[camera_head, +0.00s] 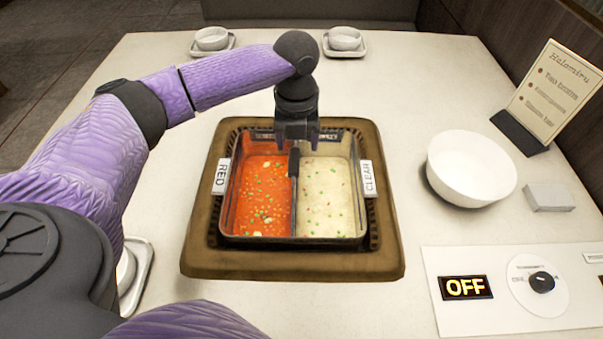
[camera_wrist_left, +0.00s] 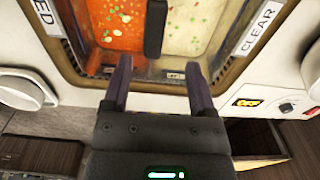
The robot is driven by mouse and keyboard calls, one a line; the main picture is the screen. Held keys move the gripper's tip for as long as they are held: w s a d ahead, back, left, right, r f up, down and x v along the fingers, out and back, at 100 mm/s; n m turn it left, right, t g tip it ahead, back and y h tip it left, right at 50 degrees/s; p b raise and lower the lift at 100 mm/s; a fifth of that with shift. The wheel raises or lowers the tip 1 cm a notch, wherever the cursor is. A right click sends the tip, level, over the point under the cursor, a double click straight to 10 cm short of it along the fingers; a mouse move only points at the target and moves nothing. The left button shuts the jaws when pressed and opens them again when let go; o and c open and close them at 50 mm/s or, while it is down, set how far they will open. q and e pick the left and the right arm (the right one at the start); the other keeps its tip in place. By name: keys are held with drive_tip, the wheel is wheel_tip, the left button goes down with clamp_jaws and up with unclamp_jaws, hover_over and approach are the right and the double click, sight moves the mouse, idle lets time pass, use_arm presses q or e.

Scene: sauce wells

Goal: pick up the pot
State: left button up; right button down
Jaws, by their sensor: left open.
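The pot (camera_head: 326,238) is a rectangular metal pan with a middle divider, set in a brown frame (camera_head: 290,262) on the table. Its left half holds red broth (camera_head: 262,190) and its right half pale broth (camera_head: 325,190), both with floating bits. A dark upright piece (camera_head: 294,161) stands at the divider; it shows in the left wrist view too (camera_wrist_left: 155,28). My left gripper (camera_head: 297,138) is open and empty, over the far half of the pot near the divider. In the left wrist view its fingers (camera_wrist_left: 157,72) point towards the pot. My right gripper is not seen.
Labels RED (camera_head: 221,176) and CLEAR (camera_head: 368,179) flank the pot. A white bowl (camera_head: 470,168), a small box (camera_head: 549,197) and a menu stand (camera_head: 556,90) are at right. A control panel reads OFF (camera_head: 465,287). Small bowls (camera_head: 211,38) (camera_head: 344,38) sit at the far edge.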

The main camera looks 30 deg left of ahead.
sight(294, 160)
use_arm(q)
drive_tip(key=f+b, duration=0.1)
drive_tip(key=f, duration=0.2)
drive_tip(key=f+b, duration=0.1)
drive_tip(key=f, duration=0.1)
drive_tip(key=a+f+b, duration=0.1)
drive_tip(key=f+b, duration=0.1)
drive_tip(key=f, duration=0.1)
drive_tip(key=shift+f, duration=0.6)
drive_tip(key=shift+r, duration=0.2)
drive_tip(key=shift+c, duration=1.5)
clamp_jaws()
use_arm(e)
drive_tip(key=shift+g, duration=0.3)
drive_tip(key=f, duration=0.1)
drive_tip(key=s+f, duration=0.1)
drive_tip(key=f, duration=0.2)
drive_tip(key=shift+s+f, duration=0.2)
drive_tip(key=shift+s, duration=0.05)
